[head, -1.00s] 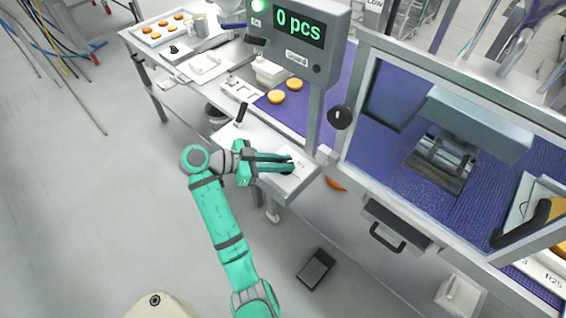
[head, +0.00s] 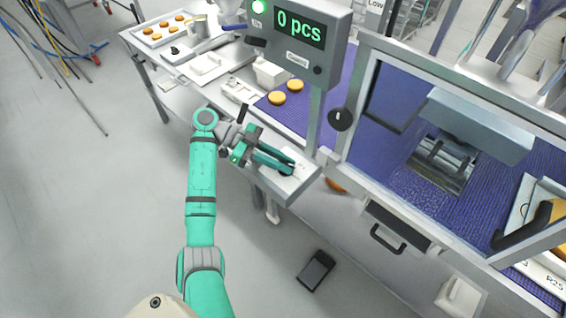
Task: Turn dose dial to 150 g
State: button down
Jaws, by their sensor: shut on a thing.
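The dose dial (head: 284,174) is a small dark knob on the pale sloped box at the front edge of the line, mostly hidden by my fingers. My gripper (head: 289,168) has its green fingers on both sides of the knob and is shut on it. Small marks show on the box face beside the knob, too small to read, so the dial's setting cannot be told.
A display (head: 300,30) above reads "0 pcs" with a green lamp lit. A black lever (head: 242,113) stands behind my wrist. A round black knob (head: 340,118) is on the frame right of the post. The purple belt (head: 300,105) carries filled rounds (head: 277,98).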

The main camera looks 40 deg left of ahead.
jog(key=shift+f+m+g+h, duration=0.15)
jog(key=shift+m+g+h, duration=0.15)
jog(key=shift+m+g, duration=0.6)
jog(key=shift+d+g, duration=0.1)
jog(key=shift+g, duration=0.2)
jog(key=c, duration=1.7)
grip_release()
jog(key=shift+r, duration=0.2)
jog(key=v, duration=1)
jog(key=shift+a, duration=0.4)
